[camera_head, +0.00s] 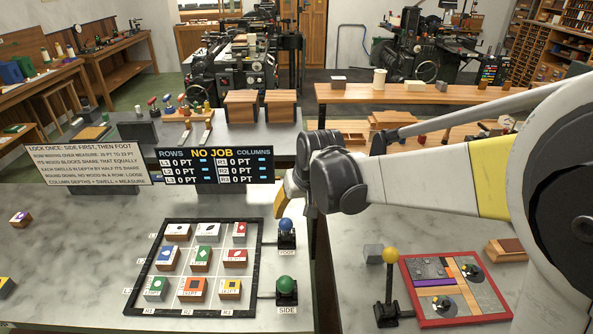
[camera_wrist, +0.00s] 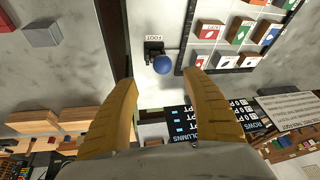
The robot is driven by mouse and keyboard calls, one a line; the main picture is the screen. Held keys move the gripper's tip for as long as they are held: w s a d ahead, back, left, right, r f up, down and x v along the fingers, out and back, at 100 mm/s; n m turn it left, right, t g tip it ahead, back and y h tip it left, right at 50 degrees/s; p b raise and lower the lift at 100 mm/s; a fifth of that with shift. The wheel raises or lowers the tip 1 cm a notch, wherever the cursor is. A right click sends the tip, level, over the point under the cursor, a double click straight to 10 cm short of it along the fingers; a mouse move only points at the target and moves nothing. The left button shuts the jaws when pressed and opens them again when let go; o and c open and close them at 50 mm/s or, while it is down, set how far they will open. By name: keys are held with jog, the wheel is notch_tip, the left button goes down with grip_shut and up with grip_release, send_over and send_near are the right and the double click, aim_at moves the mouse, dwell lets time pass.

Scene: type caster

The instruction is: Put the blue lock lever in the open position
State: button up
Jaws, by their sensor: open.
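The blue lock lever (camera_head: 285,225) has a blue ball knob on a black base marked FOOT, at the right edge of the black-framed tray (camera_head: 262,240). In the wrist view the blue knob (camera_wrist: 162,65) shows between and just beyond my fingertips, with its base partly behind it. My gripper (camera_head: 279,211) is just above and beside this lever in the head view. Its yellow-brown fingers stand wide apart in the wrist view (camera_wrist: 163,84), with nothing between them. I cannot tell whether a finger touches the knob.
A green lever (camera_head: 285,285) marked SIDE stands nearer on the same edge. The tray holds several coloured blocks. A yellow-knobbed lever (camera_head: 390,257) and a red-framed tray (camera_head: 403,275) are to the right. A NO JOB display (camera_head: 215,167) and a text sign (camera_head: 88,164) stand behind.

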aim_at(287, 222)
jog(key=b+x, duration=0.1)
jog(key=x, duration=0.4)
jog(key=b+x, duration=0.1)
jog(key=x, duration=0.5)
jog(key=shift+w+a+r+b, duration=0.1)
jog(key=shift+a+b, duration=0.1)
jog(key=shift+b, duration=0.15)
grip_shut()
